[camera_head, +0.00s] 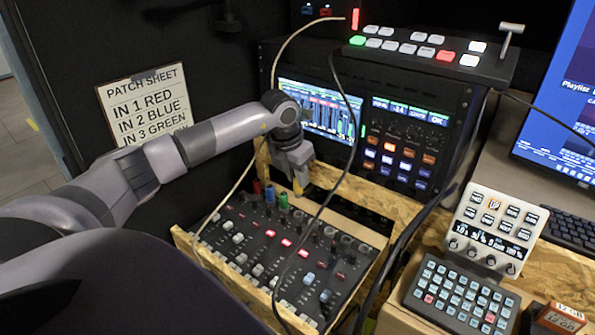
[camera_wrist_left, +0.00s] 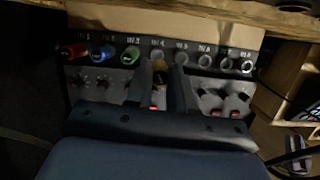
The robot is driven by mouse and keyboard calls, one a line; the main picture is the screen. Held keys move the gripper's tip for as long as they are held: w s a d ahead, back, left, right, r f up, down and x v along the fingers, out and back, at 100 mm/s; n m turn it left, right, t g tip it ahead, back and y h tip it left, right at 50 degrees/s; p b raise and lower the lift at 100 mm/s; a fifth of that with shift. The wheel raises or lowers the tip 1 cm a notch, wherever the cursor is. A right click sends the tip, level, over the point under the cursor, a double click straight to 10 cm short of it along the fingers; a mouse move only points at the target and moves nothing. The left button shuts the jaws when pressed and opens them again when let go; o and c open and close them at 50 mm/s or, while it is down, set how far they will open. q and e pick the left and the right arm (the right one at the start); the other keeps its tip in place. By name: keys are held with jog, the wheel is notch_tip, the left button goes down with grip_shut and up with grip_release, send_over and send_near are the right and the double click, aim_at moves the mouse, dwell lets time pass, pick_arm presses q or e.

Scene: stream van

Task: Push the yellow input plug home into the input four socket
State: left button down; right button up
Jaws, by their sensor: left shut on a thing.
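The mixer (camera_head: 275,255) lies in a wooden frame, with a row of sockets along its back edge. The red plug (camera_wrist_left: 73,50), blue plug (camera_wrist_left: 102,53) and green plug (camera_wrist_left: 130,56) stand in inputs one to three. The plug is in line with the IN 4 label (camera_wrist_left: 157,42). The fingers and the plug hide the socket, so I cannot tell how deep it sits. My right gripper is not in view.
Empty sockets (camera_wrist_left: 226,64) run to the right of the plug. A wooden rail (camera_head: 345,187) stands behind the mixer. Dark cables hang over the mixer's right part. A stream deck (camera_head: 463,293) and a control box (camera_head: 492,232) stand at the right.

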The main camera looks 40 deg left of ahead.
aim_at(296, 193)
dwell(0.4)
pick_arm(q)
jog(key=shift+f+b, duration=1.6)
jog(key=shift+f, duration=0.8)
jog(key=shift+f+b, duration=0.9)
jog(key=shift+f, duration=0.45)
jog(key=c, duration=0.9)
grip_release()
jog(key=v, duration=0.7)
jog(key=shift+r, duration=0.1)
